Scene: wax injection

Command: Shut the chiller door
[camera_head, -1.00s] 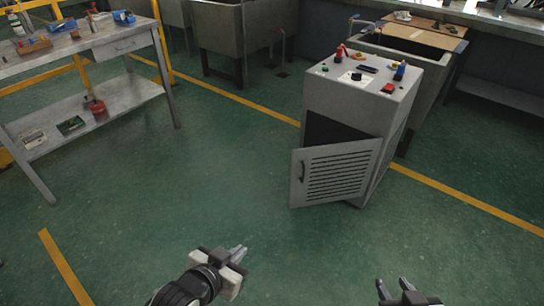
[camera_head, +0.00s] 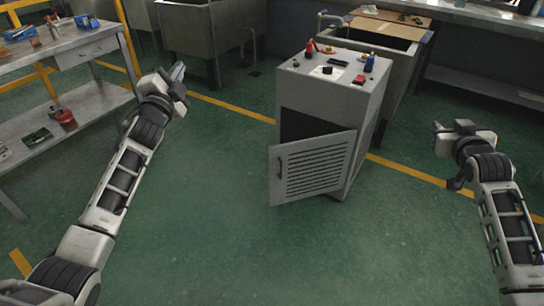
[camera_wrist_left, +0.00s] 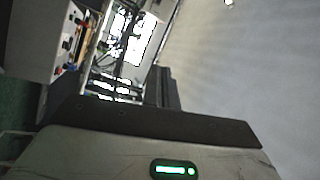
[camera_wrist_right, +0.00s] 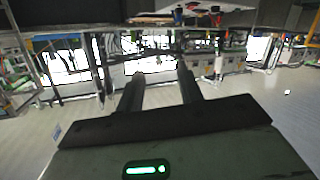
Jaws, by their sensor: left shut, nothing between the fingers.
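The chiller (camera_head: 306,101) is a grey cabinet in the middle of the head view. Its louvred door (camera_head: 345,150) stands ajar, swung out toward me, with a dark gap above and behind it. The door has a dark handle (camera_head: 280,166) on its left side. My left gripper (camera_head: 178,74) is raised to the left of the chiller, shut and empty, well apart from the door. My right gripper (camera_head: 438,129) is raised to the right of the chiller, apart from it. The right wrist view shows its two fingers (camera_wrist_right: 158,88) spread with nothing between them.
A metal workbench (camera_head: 85,56) with bins and a lower shelf stands at the left, near my left arm. A sink (camera_head: 215,30) is behind, and a tank (camera_head: 395,55) stands behind the chiller. The green floor (camera_head: 210,215) before the door is clear.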

